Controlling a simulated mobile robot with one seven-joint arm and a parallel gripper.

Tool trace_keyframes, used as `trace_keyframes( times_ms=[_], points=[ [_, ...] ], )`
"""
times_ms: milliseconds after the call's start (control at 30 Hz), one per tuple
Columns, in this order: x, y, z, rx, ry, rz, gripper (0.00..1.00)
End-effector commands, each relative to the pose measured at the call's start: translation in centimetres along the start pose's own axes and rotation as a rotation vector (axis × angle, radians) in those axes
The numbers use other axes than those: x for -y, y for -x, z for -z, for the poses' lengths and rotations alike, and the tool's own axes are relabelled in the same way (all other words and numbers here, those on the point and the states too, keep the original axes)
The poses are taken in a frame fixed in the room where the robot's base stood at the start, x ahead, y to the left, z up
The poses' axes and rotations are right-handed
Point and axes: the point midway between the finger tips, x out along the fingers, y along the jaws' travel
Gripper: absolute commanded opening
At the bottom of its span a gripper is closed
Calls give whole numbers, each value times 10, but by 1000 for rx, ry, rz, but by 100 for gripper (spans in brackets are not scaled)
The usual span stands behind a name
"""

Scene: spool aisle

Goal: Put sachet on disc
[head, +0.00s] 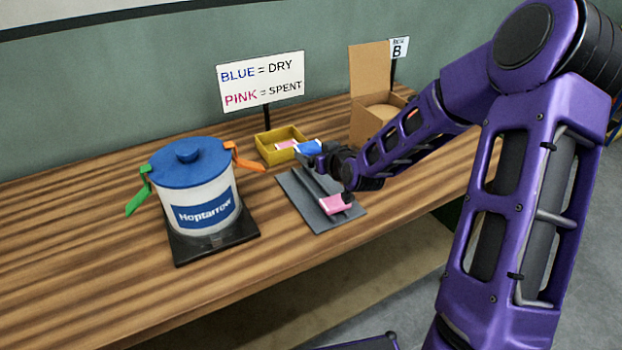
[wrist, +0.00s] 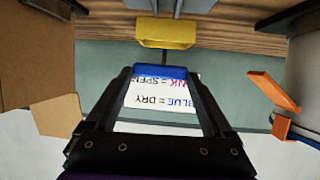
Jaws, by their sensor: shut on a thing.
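My gripper (head: 318,152) is shut on a blue sachet (head: 307,146) and holds it above the grey tray, close to the yellow bin. In the wrist view the blue sachet (wrist: 160,71) spans the two fingertips. A pink sachet (head: 335,204) lies on the front part of the grey tray (head: 296,194). A pale, round, disc-like thing (head: 382,111) shows inside the open cardboard box (head: 368,130) at the back right; the box wall hides part of it.
A white canister (head: 205,206) with a blue lid and open orange and green clips stands on a black base at the left. The yellow bin (head: 268,152) holds pink and pale pieces. A sign (head: 261,80) reads blue dry, pink spent. The table's front left is clear.

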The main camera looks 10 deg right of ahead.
Motion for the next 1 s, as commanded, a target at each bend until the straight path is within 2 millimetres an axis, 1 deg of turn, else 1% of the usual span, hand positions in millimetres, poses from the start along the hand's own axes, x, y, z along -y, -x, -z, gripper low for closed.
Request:
trace_keyframes(
  times_ms=[33,100,267,400,533,633,867,1000],
  points=[
    [1,-5,-13,3,-5,2,33],
    [1,-10,-23,3,-4,3,33],
    [1,-15,-36,1,-1,1,33],
    [0,-23,-57,3,-4,1,33],
    [0,-30,-73,0,-1,0,33],
    [0,-32,-76,-1,0,-1,33],
    [0,-32,-76,-2,0,-1,33],
    [0,-33,-80,-1,0,-1,33]
  ],
)
